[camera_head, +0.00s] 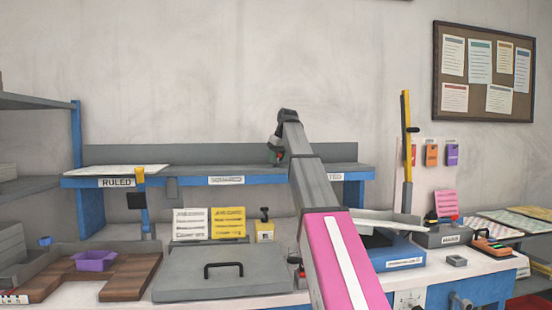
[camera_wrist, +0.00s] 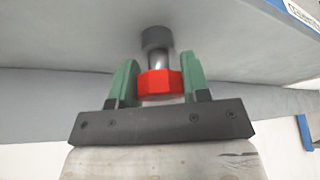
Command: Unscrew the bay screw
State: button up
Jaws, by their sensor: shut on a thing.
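The bay screw (camera_wrist: 160,85) shows in the wrist view as a red hexagonal head on a short metal shank. The shank runs into a dark round collar (camera_wrist: 156,37) on a grey surface. My gripper (camera_wrist: 159,70) has its green fingers on either side of the screw and is shut on it. In the head view my gripper (camera_head: 277,156) is at the shelf, behind my raised arm, and the screw is too small there to make out clearly.
The blue-framed shelf (camera_head: 226,180) with white labels stands at the back of the bench. Below it are a grey lidded box (camera_head: 222,284), cards (camera_head: 228,222) and a yellow block (camera_head: 264,232). A purple tray (camera_head: 95,260) sits at left. A blue box (camera_head: 404,257) lies right of my arm.

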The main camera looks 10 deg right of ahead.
dwell(0.3)
jog(key=shift+n+g+y, duration=0.4)
jog(key=shift+n+g, duration=0.1)
jog(key=shift+n, duration=1.2)
jog(key=shift+w+n+g+y, duration=0.1)
jog(key=shift+n+g+y, duration=0.25)
jog(key=shift+n, duration=0.65)
jog(key=shift+n+g, duration=0.25)
jog(key=shift+n, duration=0.45)
jog(key=n+g, duration=0.1)
jog(key=n, duration=0.2)
jog(key=shift+y, duration=0.25)
